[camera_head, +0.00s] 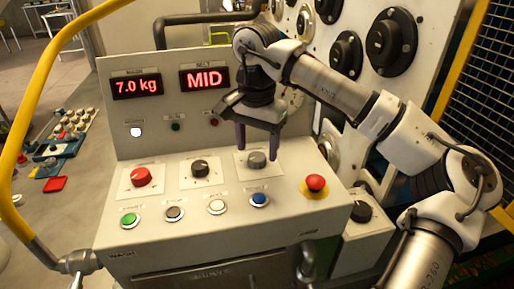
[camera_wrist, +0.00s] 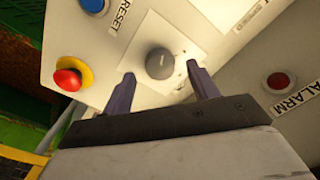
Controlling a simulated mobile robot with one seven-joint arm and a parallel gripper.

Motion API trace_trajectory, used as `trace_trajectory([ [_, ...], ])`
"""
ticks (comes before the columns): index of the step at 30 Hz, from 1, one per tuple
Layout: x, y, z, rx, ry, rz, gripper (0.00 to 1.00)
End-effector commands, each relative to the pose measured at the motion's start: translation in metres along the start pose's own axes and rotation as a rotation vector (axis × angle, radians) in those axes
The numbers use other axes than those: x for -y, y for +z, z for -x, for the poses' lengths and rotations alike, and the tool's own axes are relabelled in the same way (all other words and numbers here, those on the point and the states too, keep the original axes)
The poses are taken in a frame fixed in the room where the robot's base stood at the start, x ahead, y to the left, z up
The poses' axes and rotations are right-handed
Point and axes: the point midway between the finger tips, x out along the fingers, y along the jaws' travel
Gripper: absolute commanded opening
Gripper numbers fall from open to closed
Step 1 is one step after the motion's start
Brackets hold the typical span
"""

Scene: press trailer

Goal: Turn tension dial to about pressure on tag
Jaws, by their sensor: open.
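The sloped panel carries a red dial (camera_head: 141,176), a black dial (camera_head: 200,168) and a grey dial (camera_head: 257,160). Their small labels are too blurred to read, so I cannot tell which is the tension dial. My gripper (camera_head: 257,149) points down at the grey dial. In the wrist view the grey dial (camera_wrist: 160,63) shows between and beyond the open fingertips (camera_wrist: 159,74), with a pale pointer line on its face. The fingers do not visibly touch it. I cannot make out a tag with a pressure value.
Displays read "7.0 kg" (camera_head: 137,85) and "MID" (camera_head: 205,78). Green (camera_head: 130,219), grey (camera_head: 174,213), white (camera_head: 217,206) and blue (camera_head: 259,199) buttons line the front. A red emergency button (camera_head: 315,183) is to the right. A yellow rail (camera_head: 45,75) curves at left.

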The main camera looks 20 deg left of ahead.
Motion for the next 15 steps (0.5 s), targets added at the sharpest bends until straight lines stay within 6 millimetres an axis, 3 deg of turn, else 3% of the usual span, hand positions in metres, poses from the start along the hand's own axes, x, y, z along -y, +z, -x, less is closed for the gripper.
trace_trajectory([
  [6, 0.0, 0.0, -0.018, 0.0, 0.0, 0.0, 0.59],
  [15, 0.0, 0.0, -0.021, 0.0, 0.0, 0.0, 0.59],
])
